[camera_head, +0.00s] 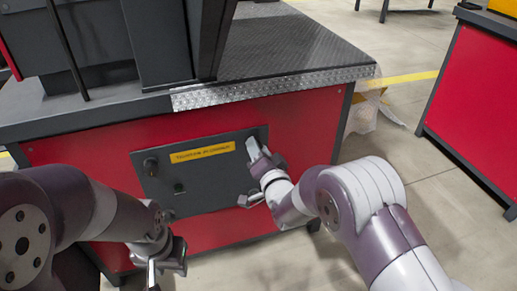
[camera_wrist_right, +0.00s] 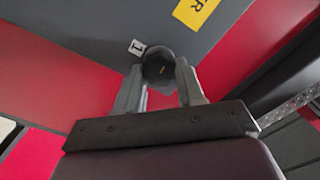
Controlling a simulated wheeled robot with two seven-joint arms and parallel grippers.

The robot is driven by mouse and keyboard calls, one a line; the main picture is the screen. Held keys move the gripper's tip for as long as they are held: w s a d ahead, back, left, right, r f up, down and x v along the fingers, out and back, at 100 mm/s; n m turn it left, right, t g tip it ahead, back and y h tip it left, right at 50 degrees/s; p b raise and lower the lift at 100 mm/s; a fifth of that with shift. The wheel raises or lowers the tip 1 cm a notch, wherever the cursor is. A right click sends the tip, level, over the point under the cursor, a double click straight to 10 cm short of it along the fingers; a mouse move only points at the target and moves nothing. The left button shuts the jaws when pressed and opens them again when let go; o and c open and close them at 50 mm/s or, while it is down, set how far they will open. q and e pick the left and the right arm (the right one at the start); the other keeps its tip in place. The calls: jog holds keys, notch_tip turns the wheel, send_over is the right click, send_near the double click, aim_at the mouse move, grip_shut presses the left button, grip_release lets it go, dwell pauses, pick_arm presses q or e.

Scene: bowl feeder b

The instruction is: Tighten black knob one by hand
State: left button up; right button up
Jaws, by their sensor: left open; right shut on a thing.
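Black knob one (camera_wrist_right: 160,68) sits on the dark grey panel (camera_head: 215,180), beside a small white label marked 1 (camera_wrist_right: 137,47). My right gripper (camera_head: 255,153) is at the panel's upper right corner. In the right wrist view its two fingers (camera_wrist_right: 160,85) stand on either side of the knob and are shut on it. In the head view my right gripper hides the knob. My left gripper (camera_head: 165,264) is open and empty, low in front of the red cabinet and apart from the panel.
A yellow label (camera_head: 203,152) runs along the panel's top. A second red cabinet (camera_head: 480,95) stands at right.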

jog(key=m, duration=0.4)
jog(key=shift+f+m, duration=0.2)
jog(key=shift+m, duration=0.2)
dwell(0.4)
jog(key=o, duration=1)
jog(key=shift+o, duration=0.2)
jog(key=shift+r, duration=0.1)
jog(key=p+v, duration=0.5)
jog(key=v, duration=0.7)
jog(key=shift+s, duration=0.35)
jog(key=shift+d, duration=0.15)
